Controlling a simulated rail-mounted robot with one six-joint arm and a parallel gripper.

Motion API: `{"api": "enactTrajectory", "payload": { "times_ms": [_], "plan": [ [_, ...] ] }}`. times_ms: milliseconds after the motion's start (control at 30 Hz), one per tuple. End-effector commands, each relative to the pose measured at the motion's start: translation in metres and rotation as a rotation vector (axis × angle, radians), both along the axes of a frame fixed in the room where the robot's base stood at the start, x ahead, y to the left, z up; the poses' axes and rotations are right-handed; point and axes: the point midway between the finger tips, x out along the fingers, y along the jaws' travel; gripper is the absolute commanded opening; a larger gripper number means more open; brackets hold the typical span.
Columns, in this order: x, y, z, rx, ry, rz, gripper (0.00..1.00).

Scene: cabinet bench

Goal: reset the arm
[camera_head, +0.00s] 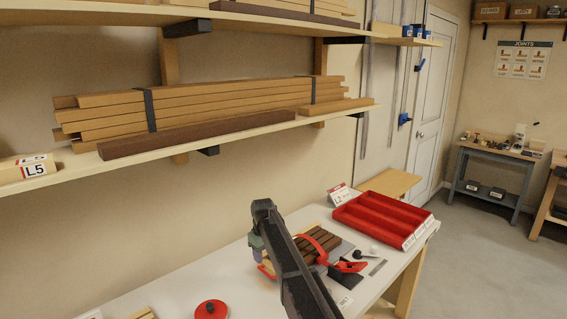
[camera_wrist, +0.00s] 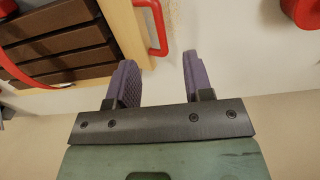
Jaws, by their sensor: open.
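My gripper (camera_wrist: 158,76) shows in the wrist view with its two purple ribbed fingers spread apart and nothing between them. In the head view my dark arm crosses the bench, and the gripper is mostly hidden beside it. The fingers point toward the bench, close to a light wooden frame (camera_wrist: 128,30) with dark brown slats (camera_wrist: 60,45) and a red handle (camera_wrist: 158,28). The slats also show in the head view (camera_head: 318,242), partly behind my arm. I cannot tell the exact gap between fingers and frame.
A red compartment tray (camera_head: 383,217) stands at the bench's right end. A red round object (camera_head: 210,309) lies at the front. Red-and-black tools (camera_head: 350,266) lie right of my arm. A shelf (camera_head: 240,130) with stacked boards (camera_head: 200,104) hangs above. The bench's left part looks mostly clear.

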Motion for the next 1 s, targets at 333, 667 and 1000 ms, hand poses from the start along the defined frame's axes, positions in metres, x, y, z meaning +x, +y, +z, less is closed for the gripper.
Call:
{"api": "enactTrajectory", "payload": {
  "times_ms": [333, 667, 1000],
  "plan": [
    [0.0, 0.0, 0.019, 0.001, -0.001, 0.001, 0.47],
    [-0.114, -0.056, 0.019, -0.001, -0.001, -0.285, 0.47],
    [-0.355, -0.211, 0.019, -0.001, -0.001, -0.7, 0.47]
  ]
}}
